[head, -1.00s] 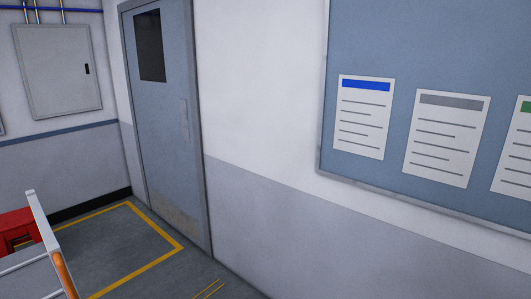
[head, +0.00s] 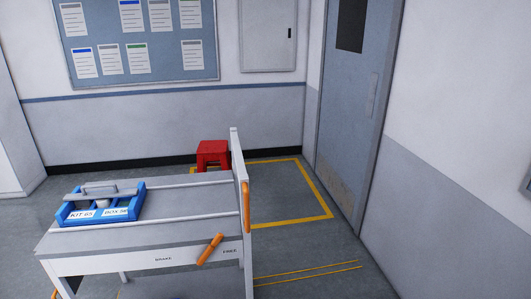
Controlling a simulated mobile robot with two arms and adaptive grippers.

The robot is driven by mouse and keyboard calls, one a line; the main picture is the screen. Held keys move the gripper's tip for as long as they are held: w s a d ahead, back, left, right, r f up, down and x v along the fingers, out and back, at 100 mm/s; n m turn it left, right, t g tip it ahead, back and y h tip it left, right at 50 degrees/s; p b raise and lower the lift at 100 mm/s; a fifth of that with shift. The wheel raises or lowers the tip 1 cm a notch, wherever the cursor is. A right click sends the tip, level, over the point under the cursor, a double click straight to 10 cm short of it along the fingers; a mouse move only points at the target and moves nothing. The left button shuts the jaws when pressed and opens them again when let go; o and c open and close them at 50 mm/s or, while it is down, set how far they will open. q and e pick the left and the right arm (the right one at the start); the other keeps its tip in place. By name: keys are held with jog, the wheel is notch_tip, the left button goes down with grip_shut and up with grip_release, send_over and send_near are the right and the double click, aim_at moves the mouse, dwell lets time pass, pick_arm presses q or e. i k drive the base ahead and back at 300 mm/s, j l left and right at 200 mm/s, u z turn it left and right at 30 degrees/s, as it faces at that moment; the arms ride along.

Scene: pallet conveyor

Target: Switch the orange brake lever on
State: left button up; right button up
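The orange brake lever (head: 210,249) is on the front side of a grey-and-white conveyor frame (head: 85,264), low in the middle of the head view. It is tilted, its upper end leaning to the right. Neither of my grippers is in view, and nothing is touching the lever.
A blue tray (head: 128,212) labelled KIT 65 and BOX 5B sits on the left of the frame's top. An upright end panel with an orange handle (head: 245,206) stands at its right. A red stool (head: 213,153) is behind. Floor right of it is clear, beside a door (head: 352,120).

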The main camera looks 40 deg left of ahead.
aim_at(218, 238)
jog(key=u, duration=2)
